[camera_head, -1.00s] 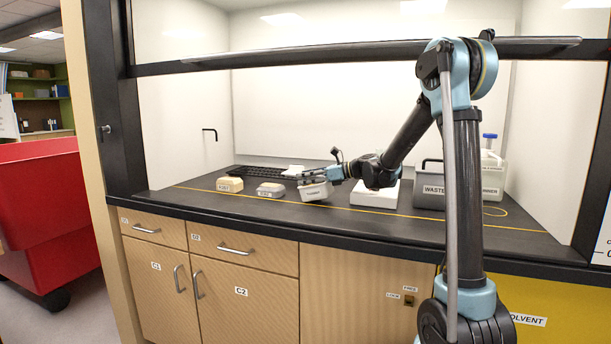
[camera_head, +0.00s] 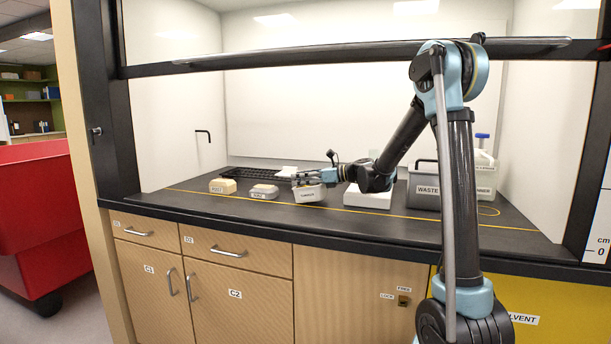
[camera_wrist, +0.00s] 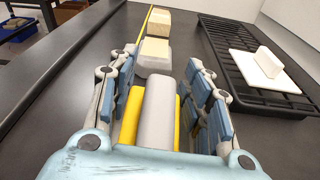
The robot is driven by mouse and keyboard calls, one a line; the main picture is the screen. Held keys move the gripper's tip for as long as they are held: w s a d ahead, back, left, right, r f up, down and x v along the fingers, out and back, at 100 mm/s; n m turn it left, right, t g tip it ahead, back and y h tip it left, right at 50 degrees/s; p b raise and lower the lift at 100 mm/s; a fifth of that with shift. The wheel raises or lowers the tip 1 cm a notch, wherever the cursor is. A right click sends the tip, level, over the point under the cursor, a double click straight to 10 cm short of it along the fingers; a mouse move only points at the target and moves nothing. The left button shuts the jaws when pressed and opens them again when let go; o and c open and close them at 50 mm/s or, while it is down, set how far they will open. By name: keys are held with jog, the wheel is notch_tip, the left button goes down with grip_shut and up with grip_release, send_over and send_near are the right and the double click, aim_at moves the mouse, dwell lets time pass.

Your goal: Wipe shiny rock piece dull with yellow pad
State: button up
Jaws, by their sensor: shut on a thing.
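My gripper (camera_wrist: 152,100) is shut on a grey-topped block with yellow showing along both sides, which I take for the yellow pad (camera_wrist: 130,115). In the head view the held block (camera_head: 309,194) is pale, with a label too small to read. It sits low at the bench in line with two other blocks; I cannot tell if it touches the bench. A pale, wedge-like piece (camera_wrist: 268,62), perhaps the rock piece, stands on a white plate (camera_wrist: 245,68) on the black rack. It is too small to judge shine. The pad's underside is hidden.
Two other labelled blocks, one grey with a tan top (camera_head: 264,191) and one cream (camera_head: 222,186), stand to the left. The black rack (camera_wrist: 215,40) lies behind. A white box (camera_head: 367,200) and a waste bin (camera_head: 424,187) stand right. Bare bench lies in front.

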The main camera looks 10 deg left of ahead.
jog(key=f, duration=0.2)
jog(key=f+h, duration=0.1)
jog(key=d+f+h, duration=0.1)
jog(key=f, duration=0.1)
jog(key=shift+s+f+n, duration=0.1)
jog(key=shift+f+n, duration=0.25)
jog(key=shift+n, duration=0.05)
jog(key=shift+r, duration=0.1)
jog(key=shift+s+a+r, duration=0.1)
jog(key=shift+a+r, duration=0.15)
jog(key=shift+r, duration=0.55)
jog(key=shift+s+a+r, duration=0.1)
jog(key=shift+a+r, duration=0.15)
jog(key=shift+r, duration=0.55)
jog(key=shift+w+d+r, duration=0.25)
jog(key=shift+d+r, duration=0.05)
jog(key=shift+r, duration=0.15)
jog(key=shift+w+r, duration=0.35)
jog(key=shift+r, duration=0.2)
jog(key=shift+w+d+f, duration=0.1)
jog(key=shift+w+d, duration=0.05)
jog(key=shift+w, duration=0.55)
jog(key=shift+s+r, duration=0.5)
jog(key=shift+r, duration=0.1)
